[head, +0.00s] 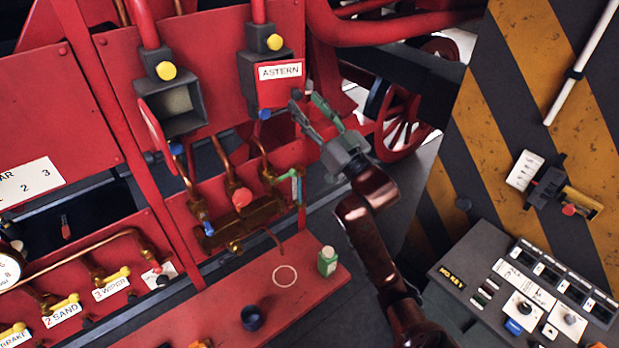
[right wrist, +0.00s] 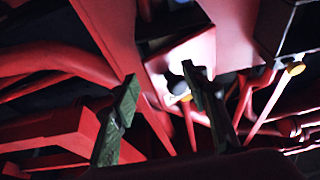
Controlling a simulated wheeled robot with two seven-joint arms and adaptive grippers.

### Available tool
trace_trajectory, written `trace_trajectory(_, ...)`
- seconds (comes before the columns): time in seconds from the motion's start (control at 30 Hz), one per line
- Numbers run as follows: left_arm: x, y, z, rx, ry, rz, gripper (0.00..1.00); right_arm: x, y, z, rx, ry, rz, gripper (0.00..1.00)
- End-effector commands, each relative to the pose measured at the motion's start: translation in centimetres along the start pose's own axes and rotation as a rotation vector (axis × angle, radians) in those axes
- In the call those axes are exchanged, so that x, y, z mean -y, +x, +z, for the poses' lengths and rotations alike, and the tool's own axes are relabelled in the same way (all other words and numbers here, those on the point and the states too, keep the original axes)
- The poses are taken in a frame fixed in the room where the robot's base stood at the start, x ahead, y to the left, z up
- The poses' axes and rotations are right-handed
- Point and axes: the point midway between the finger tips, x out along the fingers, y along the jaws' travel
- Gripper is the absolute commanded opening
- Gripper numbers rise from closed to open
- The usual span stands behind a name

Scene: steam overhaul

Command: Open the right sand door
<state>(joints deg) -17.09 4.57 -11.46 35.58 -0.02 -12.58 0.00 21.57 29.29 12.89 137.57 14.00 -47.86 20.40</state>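The right sand box is a dark box with a red door (head: 279,92) labelled ASTERN, which looks shut in the head view. A yellow knob (head: 275,42) sits above it and a blue one below it. My right gripper (head: 307,103) is just right of the door's lower right corner, its two green fingers apart with nothing between them. I cannot tell whether a fingertip touches the door. In the right wrist view the spread fingers (right wrist: 162,88) point towards a pale-lit red box with a dark round knob. My left gripper is not in view.
The left box (head: 176,101) stands open, its red door (head: 156,128) swung out to the left. Pipes and brass valves (head: 243,226) run below. A green bottle (head: 327,261) stands on the red shelf (head: 200,325). A striped panel (head: 540,110) and a control desk (head: 520,290) are at right.

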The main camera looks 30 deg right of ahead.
Motion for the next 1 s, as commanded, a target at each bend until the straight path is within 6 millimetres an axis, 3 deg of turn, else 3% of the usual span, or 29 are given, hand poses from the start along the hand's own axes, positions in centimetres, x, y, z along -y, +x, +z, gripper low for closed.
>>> trace_trajectory(0.2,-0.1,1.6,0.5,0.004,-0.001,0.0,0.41,0.2,-4.0,0.3,-0.003,-0.002,0.0,0.37)
trace_trajectory(0.53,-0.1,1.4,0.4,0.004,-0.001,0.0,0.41,-1.0,-4.0,6.6,0.125,-0.005,0.037,0.37)
trace_trajectory(1.0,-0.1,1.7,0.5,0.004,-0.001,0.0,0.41,-2.3,-5.8,15.3,0.297,-0.014,0.081,0.37)
